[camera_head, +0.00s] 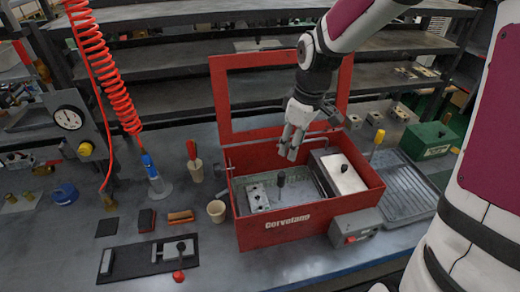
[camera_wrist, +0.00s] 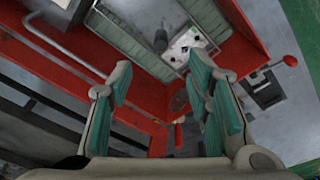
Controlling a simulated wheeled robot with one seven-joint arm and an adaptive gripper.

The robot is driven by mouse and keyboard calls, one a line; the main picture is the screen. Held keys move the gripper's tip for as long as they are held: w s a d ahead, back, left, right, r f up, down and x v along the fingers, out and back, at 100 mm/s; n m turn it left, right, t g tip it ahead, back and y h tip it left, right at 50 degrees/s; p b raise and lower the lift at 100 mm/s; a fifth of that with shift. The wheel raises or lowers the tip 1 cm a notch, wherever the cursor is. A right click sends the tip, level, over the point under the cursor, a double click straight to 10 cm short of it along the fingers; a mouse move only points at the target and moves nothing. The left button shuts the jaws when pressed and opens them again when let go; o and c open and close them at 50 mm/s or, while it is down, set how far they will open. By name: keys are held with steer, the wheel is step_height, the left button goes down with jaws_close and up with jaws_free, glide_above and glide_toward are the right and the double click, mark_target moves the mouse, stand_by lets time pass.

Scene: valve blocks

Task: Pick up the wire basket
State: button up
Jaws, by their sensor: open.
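The wire basket (camera_head: 302,188) appears to be the grey-green meshed tray inside the open red washer box (camera_head: 310,222). Its mesh also shows at the top of the wrist view (camera_wrist: 138,38). A pale metal valve block (camera_head: 258,198) sits at its left side, and a dark upright knob (camera_head: 281,178) stands near its middle. My gripper (camera_head: 291,148) hangs above the box, pointing down, toward its back. In the wrist view its teal-padded fingers (camera_wrist: 160,88) are apart with nothing between them. The fingers look clear of the basket; the exact height is hard to judge.
The red raised lid frame (camera_head: 222,98) stands behind my gripper. A bent metal pipe (camera_wrist: 60,45) runs along the back of the box. A white panel (camera_head: 341,174) covers the box's right part. A control box (camera_head: 355,226) and ribbed tray (camera_head: 408,190) lie right; cups (camera_head: 216,210) left.

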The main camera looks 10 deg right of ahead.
mark_target(283, 174)
steer(key=shift+n, duration=0.3)
steer(key=f, duration=0.3)
steer(key=w+f, duration=0.1)
steer(key=f, duration=0.2)
steer(key=w+a+f, duration=0.1)
steer(key=f, duration=0.3)
steer(key=shift+b, duration=0.35)
steer(key=shift+w+a+f, duration=0.1)
steer(key=shift+a+f, duration=0.1)
steer(key=shift+f, duration=1.2)
steer(key=shift+w+a+f, duration=0.1)
steer(key=shift+a+f, duration=0.1)
steer(key=shift+f, duration=1.2)
jaws_close()
